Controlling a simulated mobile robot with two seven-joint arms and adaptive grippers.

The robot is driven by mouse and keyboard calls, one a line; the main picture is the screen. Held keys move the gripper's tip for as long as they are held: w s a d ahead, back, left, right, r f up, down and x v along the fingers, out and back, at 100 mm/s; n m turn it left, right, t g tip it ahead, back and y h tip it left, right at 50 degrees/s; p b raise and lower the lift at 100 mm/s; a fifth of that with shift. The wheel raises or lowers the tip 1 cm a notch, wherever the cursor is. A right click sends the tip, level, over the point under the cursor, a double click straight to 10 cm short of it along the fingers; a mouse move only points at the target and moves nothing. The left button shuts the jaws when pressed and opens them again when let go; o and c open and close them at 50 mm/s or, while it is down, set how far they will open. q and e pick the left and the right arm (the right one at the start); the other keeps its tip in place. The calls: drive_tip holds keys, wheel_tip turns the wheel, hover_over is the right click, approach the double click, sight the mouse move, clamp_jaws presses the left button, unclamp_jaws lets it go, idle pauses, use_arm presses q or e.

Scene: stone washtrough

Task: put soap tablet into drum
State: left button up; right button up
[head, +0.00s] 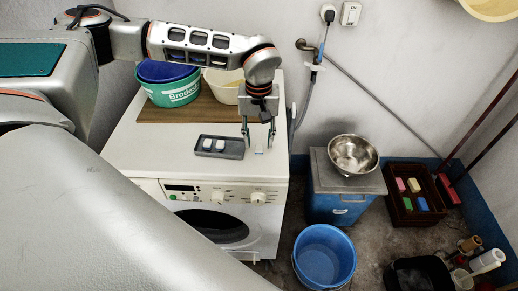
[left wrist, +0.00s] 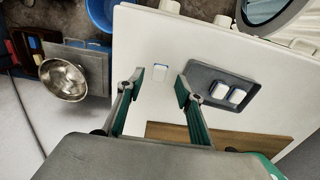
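A small white soap tablet (head: 258,151) lies loose on the white top of the washing machine (head: 160,145). The left wrist view shows it with a blue face (left wrist: 160,72). Two more tablets (head: 213,144) lie in a dark grey tray (head: 236,153) to its left. My left gripper (head: 258,141) points down near the loose tablet. In the left wrist view its fingers (left wrist: 159,84) are apart with nothing between them, and the tablet shows just beyond the fingertips. The drum's dark round opening (head: 215,225) is in the machine's front, partly hidden by my arm. My right gripper is not in view.
A wooden board (head: 205,112) with a green tub (head: 172,92) and a cream tub (head: 222,85) is at the machine's back. A blue cabinet with a steel bowl (head: 353,154) stands to the right. A blue basin (head: 323,256) sits on the floor in front.

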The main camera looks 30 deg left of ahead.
sight(259, 147)
use_arm(q)
drive_tip(key=shift+f, duration=1.2)
drive_tip(key=c, duration=1)
drive_tip(key=shift+r, duration=0.2)
wheel_tip(259, 147, up, 19)
drive_tip(key=s+d+f+m, duration=0.1)
drive_tip(key=d+f+m, duration=0.1)
drive_tip(key=f, duration=0.1)
drive_tip(key=s+d+f+m, duration=0.1)
drive_tip(key=d+f+m, duration=0.1)
drive_tip(key=f, duration=0.1)
drive_tip(key=s+d+f+m, duration=0.1)
drive_tip(key=d+f+m, duration=0.1)
drive_tip(key=d+f, duration=0.1)
drive_tip(key=shift+s+f, duration=0.35)
drive_tip(key=shift+f, duration=0.25)
